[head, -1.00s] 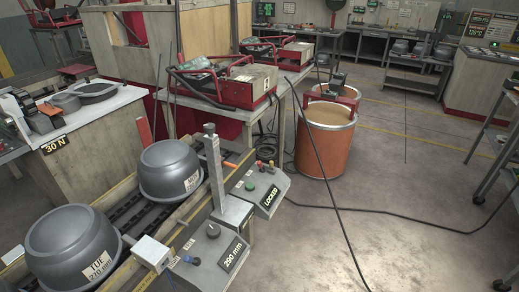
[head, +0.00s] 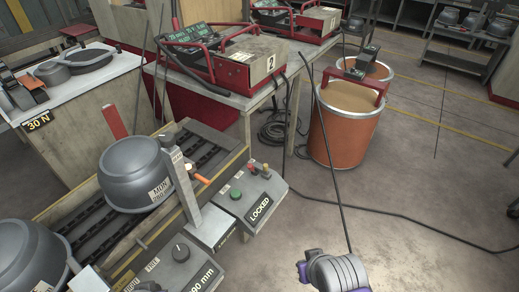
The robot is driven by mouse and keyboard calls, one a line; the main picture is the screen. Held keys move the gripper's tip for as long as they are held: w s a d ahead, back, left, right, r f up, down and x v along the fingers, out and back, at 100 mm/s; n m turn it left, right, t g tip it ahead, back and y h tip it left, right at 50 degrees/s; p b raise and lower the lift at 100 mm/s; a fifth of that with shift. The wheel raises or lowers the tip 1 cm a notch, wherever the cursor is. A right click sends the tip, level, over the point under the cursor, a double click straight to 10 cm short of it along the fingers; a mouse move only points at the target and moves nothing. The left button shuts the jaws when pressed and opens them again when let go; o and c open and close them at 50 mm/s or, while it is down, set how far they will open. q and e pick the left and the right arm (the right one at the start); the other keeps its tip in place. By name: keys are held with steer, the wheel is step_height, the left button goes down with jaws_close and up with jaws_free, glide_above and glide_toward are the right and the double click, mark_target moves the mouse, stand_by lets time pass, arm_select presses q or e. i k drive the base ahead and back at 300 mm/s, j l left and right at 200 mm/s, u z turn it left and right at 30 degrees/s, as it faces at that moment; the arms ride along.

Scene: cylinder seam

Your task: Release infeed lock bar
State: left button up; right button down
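A grey control box with a "LOCKED" display (head: 260,207) stands at the side of the conveyor. I cannot tell which part is the lock bar. A grey and purple part of my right arm (head: 337,272) shows at the bottom edge, apart from the box. Its fingers cannot be made out. My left gripper is out of view.
A grey pot (head: 133,173) sits on the roller conveyor, with another pot (head: 32,258) at lower left. A second box with a dial (head: 181,252) is in front. An orange drum (head: 346,127) and a black floor cable (head: 405,216) are right.

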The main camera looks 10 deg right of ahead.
mark_target(264, 170)
steer(key=i+l+u, duration=0.2)
steer(key=i+l, duration=0.15)
steer(key=l, duration=0.2)
steer(key=i, duration=0.5)
